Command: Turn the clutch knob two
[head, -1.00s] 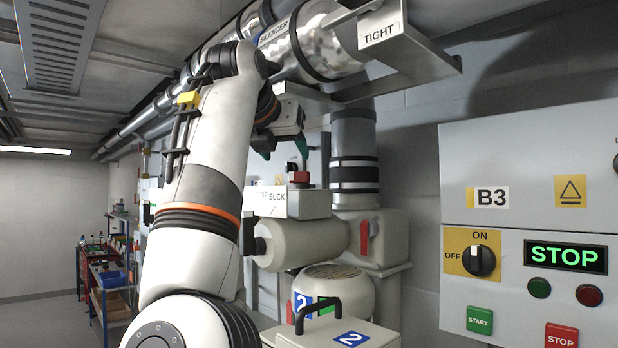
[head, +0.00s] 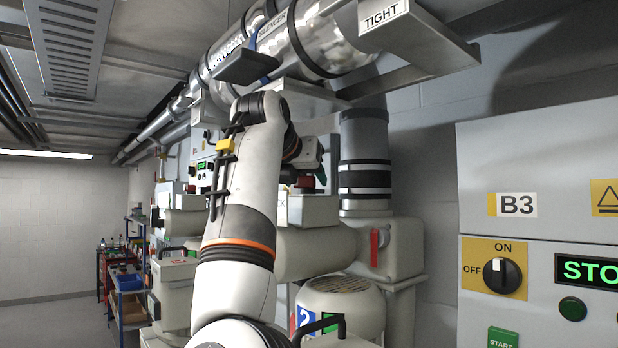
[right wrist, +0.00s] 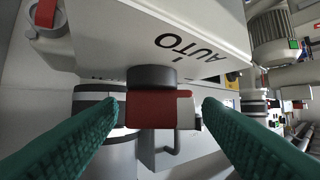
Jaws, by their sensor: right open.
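The clutch knob (right wrist: 150,108) is a red block on a dark round base, set in a light box marked AUTO. In the head view the red knob (head: 306,181) shows small on top of the box of the unit labelled 2, partly hidden by my right arm. My right gripper (right wrist: 162,106) is open, with one green finger on each side of the red block. A gap shows at each finger, so it does not grip the knob. In the head view the right gripper (head: 312,172) is at the knob, its fingers mostly hidden. My left gripper is not in view.
A silver silencer pipe (head: 310,45) with a TIGHT bracket (head: 385,15) runs overhead. A vertical duct (head: 364,150) and a red lever (head: 376,247) are right of the knob. The B3 control panel (head: 540,150) stands at the right. Shelves (head: 125,280) are far left.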

